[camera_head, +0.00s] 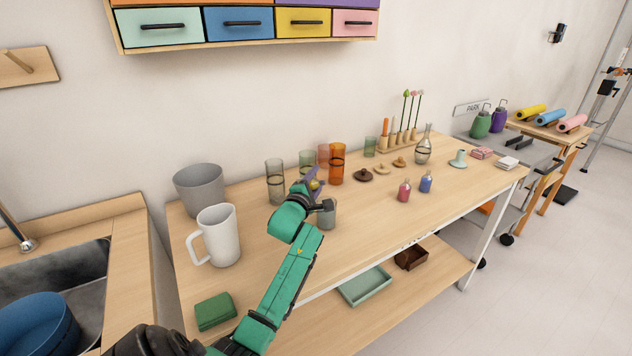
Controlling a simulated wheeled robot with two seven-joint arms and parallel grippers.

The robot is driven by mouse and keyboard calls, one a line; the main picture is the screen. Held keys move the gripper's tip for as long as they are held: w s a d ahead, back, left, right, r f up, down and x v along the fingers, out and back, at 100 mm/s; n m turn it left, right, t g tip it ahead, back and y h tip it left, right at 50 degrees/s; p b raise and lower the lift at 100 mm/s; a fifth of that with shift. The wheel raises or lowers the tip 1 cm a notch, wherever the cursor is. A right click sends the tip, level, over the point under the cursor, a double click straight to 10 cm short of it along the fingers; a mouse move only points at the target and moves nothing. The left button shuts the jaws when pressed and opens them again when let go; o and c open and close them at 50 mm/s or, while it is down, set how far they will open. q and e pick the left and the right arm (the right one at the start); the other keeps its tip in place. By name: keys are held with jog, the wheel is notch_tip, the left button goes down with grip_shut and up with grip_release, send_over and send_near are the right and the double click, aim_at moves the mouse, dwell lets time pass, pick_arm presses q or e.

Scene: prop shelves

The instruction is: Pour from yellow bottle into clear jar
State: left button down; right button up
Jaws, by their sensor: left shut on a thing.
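My left gripper (318,191) reaches over the table from the lower left and is shut on the small yellow bottle (315,184). Only a bit of the bottle shows between the dark fingers, so its tilt and any flow cannot be made out. A small clear jar (329,217) stands on the table just below and beside the gripper, partly hidden by it. The bottle appears above the jar's rim; I cannot tell whether it is directly over the opening. My right gripper is not in view.
Tall glasses, including a clear one (275,182) and an orange one (337,164), stand close behind the gripper. A white pitcher (218,236) and grey bin (199,188) are left. Red (404,191) and blue (426,182) bottles stand right. The table's front middle is clear.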

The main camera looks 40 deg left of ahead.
pick_arm(q)
jog(key=shift+f+m+p, duration=0.2)
jog(key=shift+m+p, duration=0.3)
jog(key=shift+m, duration=0.2)
dwell(2.0)
